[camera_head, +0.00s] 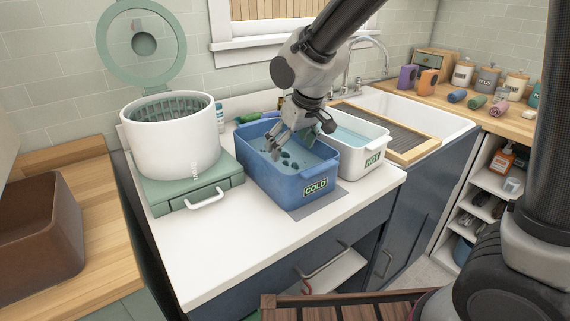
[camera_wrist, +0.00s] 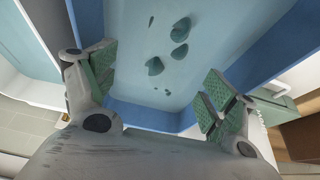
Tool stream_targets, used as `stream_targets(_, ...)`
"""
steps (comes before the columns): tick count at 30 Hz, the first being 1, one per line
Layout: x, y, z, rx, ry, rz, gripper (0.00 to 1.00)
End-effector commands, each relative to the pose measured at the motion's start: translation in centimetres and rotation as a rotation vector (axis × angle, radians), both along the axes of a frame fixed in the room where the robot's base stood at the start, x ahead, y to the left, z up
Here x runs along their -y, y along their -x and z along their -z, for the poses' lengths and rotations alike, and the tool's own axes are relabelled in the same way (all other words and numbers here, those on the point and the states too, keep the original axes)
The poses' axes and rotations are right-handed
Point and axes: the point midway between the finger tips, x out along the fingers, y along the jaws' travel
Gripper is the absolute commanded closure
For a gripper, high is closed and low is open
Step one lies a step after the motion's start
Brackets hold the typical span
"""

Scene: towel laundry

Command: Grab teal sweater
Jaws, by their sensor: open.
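Several small dark teal lumps of cloth (camera_head: 285,158) break the surface of the water in the blue tub (camera_head: 265,182) marked COLD. They show in the wrist view (camera_wrist: 155,66) too, beyond and between my fingers. Most of the cloth is hidden under the water, so I cannot tell its full shape or whether it is a sweater. My gripper (camera_head: 284,142) is open and tilted down over the tub. Its green-padded fingers stand wide apart in the wrist view (camera_wrist: 160,88), with nothing between them.
A white tub (camera_head: 374,158) marked HOT stands right of the blue tub, by the sink (camera_head: 440,122). A white spinner drum (camera_head: 165,145) with its lid up stands on the left. A brown bin (camera_head: 35,235) sits on the wooden counter. The white counter in front is clear.

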Motion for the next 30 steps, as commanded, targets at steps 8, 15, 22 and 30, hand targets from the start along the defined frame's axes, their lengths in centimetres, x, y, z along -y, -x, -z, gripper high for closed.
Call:
stream_targets(8,-1.2,-0.8,3.6,-0.004,0.003,-0.002,0.15)
stream_targets(15,-2.0,-1.7,6.1,-0.001,0.001,-0.001,0.15)
stream_targets(22,-2.0,-1.7,6.2,0.0,0.0,-0.001,0.15)
stream_targets(30,-2.0,-1.7,6.2,0.0,0.0,-0.001,0.64)
